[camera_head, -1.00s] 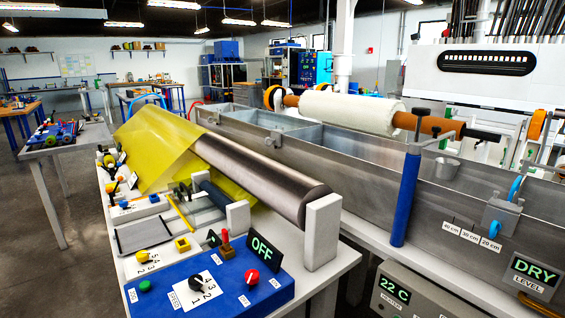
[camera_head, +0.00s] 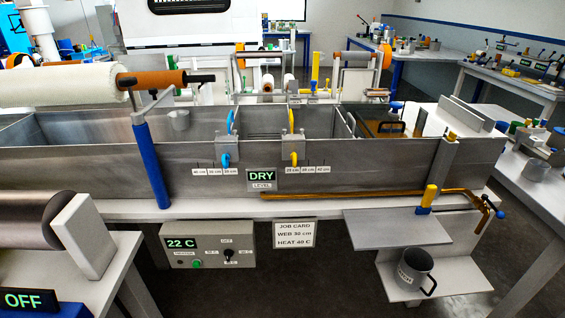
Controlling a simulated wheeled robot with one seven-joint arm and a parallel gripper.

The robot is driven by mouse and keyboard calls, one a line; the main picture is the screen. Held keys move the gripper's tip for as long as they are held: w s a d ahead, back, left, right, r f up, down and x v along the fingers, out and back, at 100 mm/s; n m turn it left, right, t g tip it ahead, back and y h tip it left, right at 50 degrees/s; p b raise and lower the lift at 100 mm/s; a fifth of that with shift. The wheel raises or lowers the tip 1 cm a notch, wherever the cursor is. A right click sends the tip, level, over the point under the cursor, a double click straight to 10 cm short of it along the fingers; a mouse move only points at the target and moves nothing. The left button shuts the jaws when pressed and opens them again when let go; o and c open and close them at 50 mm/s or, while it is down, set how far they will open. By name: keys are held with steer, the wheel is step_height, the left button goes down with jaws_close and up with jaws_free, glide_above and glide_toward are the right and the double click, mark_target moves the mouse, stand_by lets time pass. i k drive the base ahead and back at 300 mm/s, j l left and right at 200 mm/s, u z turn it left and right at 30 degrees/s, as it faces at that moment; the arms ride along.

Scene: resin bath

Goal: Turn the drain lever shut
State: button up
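A long grey metal tank (camera_head: 90,170) runs across the middle of the view, with a display reading DRY LEVEL (camera_head: 262,180) on its front. A brass pipe (camera_head: 370,193) runs along the tank's lower front to a spout at the right end. A small lever with a blue tip (camera_head: 499,213) sits at that spout. My gripper is not in view.
A grey mug (camera_head: 412,271) stands on a low shelf (camera_head: 455,273) below the spout. Another grey shelf (camera_head: 392,228) juts out under the pipe. A heater box (camera_head: 208,245) reads 22 C, beside a job card (camera_head: 293,234). A table (camera_head: 548,195) stands close on the right. Dark floor is open in front.

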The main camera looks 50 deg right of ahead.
mark_target(500, 214)
steer(key=z, duration=2.3)
steer(key=k+z, duration=0.2)
steer(key=z, duration=0.35)
